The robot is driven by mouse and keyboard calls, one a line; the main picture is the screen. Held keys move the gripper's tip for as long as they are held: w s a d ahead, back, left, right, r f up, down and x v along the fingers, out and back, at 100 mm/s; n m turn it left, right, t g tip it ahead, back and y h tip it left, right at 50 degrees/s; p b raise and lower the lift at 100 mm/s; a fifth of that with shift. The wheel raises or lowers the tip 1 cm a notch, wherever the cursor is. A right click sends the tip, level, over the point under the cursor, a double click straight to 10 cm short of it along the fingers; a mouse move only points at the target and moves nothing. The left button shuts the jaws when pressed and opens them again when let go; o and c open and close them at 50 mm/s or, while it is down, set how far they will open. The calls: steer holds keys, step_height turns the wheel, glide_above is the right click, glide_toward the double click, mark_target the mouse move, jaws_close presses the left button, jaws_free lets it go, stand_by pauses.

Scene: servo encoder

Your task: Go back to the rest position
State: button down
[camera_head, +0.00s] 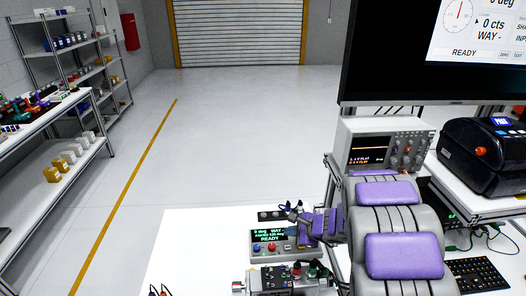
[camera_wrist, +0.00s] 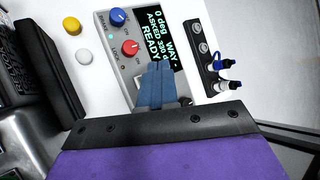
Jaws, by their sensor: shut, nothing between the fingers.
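My gripper (camera_wrist: 158,68) is shut and empty in the wrist view, its blue-grey fingers together over the lower edge of a grey control box (camera_wrist: 112,50). I cannot tell whether they touch it. The box has a blue knob (camera_wrist: 117,16), a red knob (camera_wrist: 130,47) and a green-lettered display reading 0 deg and READY. The arm hides part of the bench on the right.
A metal motor unit (camera_head: 287,280) stands in front of the control box. A connector strip with plugs (camera_wrist: 212,62) lies beside it. An oscilloscope (camera_head: 385,146), a large monitor (camera_head: 385,60) and a black printer (camera_head: 487,150) crowd the right. The floor (camera_head: 225,130) beyond the bench is clear.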

steer(key=s+a+r+n+g, duration=0.2)
steer(key=s+a+r+n, duration=0.2)
steer(key=s, duration=0.3)
steer(key=s+a+r+n+g, duration=0.2)
steer(key=s+a+r+n, duration=0.15)
steer(key=s, duration=0.35)
steer(key=s+a+r+n+g, duration=0.25)
steer(key=s+r+n, duration=0.2)
steer(key=s, duration=0.25)
steer(key=s+d+r+n+g+h, duration=0.1)
steer(key=s+d+n+h, duration=0.2)
steer(key=s, duration=0.7)
steer(key=s+d+r+n+g+h, duration=0.1)
steer(key=s+d+r+n+h, duration=0.1)
steer(key=s+d, duration=0.4)
steer(key=s+n+h, duration=0.1)
steer(key=s, duration=0.4)
steer(key=shift+d+r+n, duration=0.2)
steer(key=shift+d+n, duration=0.05)
steer(key=shift+n, duration=0.05)
steer(key=shift+f, duration=0.15)
